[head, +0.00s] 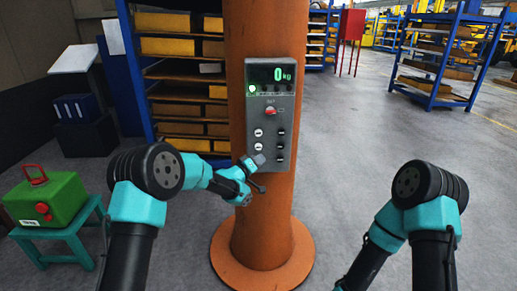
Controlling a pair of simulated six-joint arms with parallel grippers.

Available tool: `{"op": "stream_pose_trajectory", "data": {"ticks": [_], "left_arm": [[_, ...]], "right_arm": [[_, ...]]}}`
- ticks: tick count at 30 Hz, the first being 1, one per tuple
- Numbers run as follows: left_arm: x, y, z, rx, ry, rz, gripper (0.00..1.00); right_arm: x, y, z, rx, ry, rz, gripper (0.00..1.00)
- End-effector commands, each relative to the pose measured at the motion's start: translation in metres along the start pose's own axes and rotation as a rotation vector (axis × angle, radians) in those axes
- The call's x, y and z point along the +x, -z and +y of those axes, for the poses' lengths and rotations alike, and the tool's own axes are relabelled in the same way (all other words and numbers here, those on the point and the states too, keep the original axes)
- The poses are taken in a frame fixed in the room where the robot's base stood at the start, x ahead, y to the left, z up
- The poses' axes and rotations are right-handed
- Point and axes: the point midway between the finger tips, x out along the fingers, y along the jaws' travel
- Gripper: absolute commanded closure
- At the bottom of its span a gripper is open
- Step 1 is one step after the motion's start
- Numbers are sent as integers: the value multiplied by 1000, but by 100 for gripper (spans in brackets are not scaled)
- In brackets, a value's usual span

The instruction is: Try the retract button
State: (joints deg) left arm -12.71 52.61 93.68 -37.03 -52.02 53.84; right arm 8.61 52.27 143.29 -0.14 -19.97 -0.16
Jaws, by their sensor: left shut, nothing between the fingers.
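A grey control panel (271,170) is mounted on an orange column (262,222). Its display (281,74) reads 0 kg in green, and a green lamp (252,88) glows below it at left. A red knob (269,111) sits mid-panel. Below are pale buttons (258,133) on the left and dark buttons (281,133) on the right. Their labels are too small to read, so I cannot tell which is retract. My left gripper (260,173) is shut and empty in front of the panel's lower left, covering part of it. I cannot tell whether it touches. My right gripper is out of view.
A green box (62,203) with a red handle stands on a teal stool (66,234) at left. Shelving with yellow bins (168,47) stands behind the column. A blue rack (432,88) and red cabinet (353,24) are farther back. The floor right of the column is clear.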

Motion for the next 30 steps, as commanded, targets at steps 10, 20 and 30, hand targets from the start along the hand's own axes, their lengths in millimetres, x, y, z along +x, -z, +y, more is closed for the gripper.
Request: {"op": "stream_pose_trajectory", "data": {"ticks": [10, 20, 30], "left_arm": [[0, 0, 0, 0, 0, 0, 100], [0, 0, 0, 0, 0, 0, 100], [0, 0, 0, 0, 0, 0, 100]], "right_arm": [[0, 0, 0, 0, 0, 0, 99], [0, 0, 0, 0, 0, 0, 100], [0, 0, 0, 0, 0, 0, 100]]}}
